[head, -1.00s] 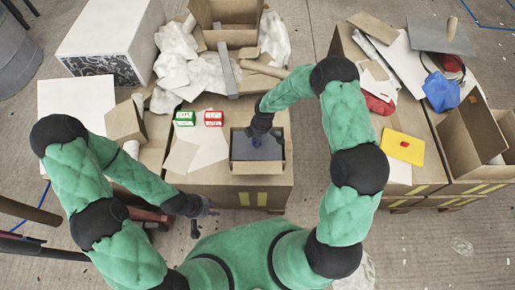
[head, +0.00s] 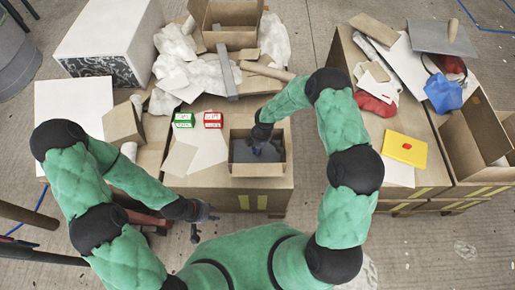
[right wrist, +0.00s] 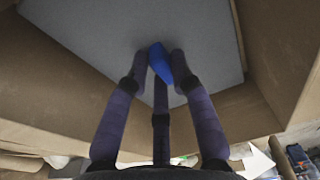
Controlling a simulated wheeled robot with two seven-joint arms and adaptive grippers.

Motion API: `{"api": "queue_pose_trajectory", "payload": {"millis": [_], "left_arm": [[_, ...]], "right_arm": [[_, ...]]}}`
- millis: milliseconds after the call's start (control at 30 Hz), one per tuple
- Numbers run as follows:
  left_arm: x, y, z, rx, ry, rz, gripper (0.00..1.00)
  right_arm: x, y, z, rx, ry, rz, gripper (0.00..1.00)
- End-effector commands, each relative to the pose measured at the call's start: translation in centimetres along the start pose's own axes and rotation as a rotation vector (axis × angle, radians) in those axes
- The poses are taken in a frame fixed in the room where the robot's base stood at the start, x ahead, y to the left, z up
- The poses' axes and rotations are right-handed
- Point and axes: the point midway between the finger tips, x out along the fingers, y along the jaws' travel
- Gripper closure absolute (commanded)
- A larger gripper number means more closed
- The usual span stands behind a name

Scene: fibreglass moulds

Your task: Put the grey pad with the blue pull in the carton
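The carton (head: 234,170) is an open brown box near the front edge of the middle bench. The grey pad (head: 240,150) lies within its walls in the head view; its exact depth is unclear. In the right wrist view the pad (right wrist: 90,30) shows as a flat grey sheet with carton wall (right wrist: 275,40) around it. My right gripper (head: 258,147) reaches down into the carton. Its fingers (right wrist: 160,65) are closed around the blue pull (right wrist: 159,60). My left gripper (head: 205,214) hangs low in front of the bench, apart from the carton; its fingers are too small to judge.
Green (head: 184,120) and red (head: 213,120) labelled boxes stand left of the carton. A cardboard tube (head: 262,86) and crumpled white material (head: 205,72) lie behind it. A yellow pad with a red pull (head: 404,149) and another open box (head: 470,140) are on the right bench.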

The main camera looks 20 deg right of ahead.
Motion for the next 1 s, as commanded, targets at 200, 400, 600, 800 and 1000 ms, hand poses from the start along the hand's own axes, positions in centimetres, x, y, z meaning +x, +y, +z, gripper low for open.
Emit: {"api": "queue_pose_trajectory", "payload": {"millis": [200, 400, 600, 800, 1000], "left_arm": [[0.0, 0.0, 0.0, 0.000, 0.000, 0.000, 0.65], [-0.1, 0.1, 0.0, 0.000, 0.000, 0.000, 0.65], [-1.2, 0.4, 0.0, 0.000, 0.000, 0.000, 0.65], [-2.7, 1.0, 0.1, 0.000, 0.000, 0.000, 0.65], [-3.9, 1.4, 0.1, 0.000, 0.000, 0.000, 0.65]], "right_arm": [[0.0, -0.1, 0.0, 0.000, 0.000, -0.001, 0.55], [-0.1, -0.1, 0.0, 0.000, 0.000, -0.001, 0.55], [-2.4, 0.0, -0.1, 0.000, 0.000, 0.000, 0.55], [-6.6, 0.1, -0.1, 0.000, 0.000, 0.002, 0.55], [-10.1, 0.0, -0.1, -0.001, 0.000, 0.001, 0.55]]}}
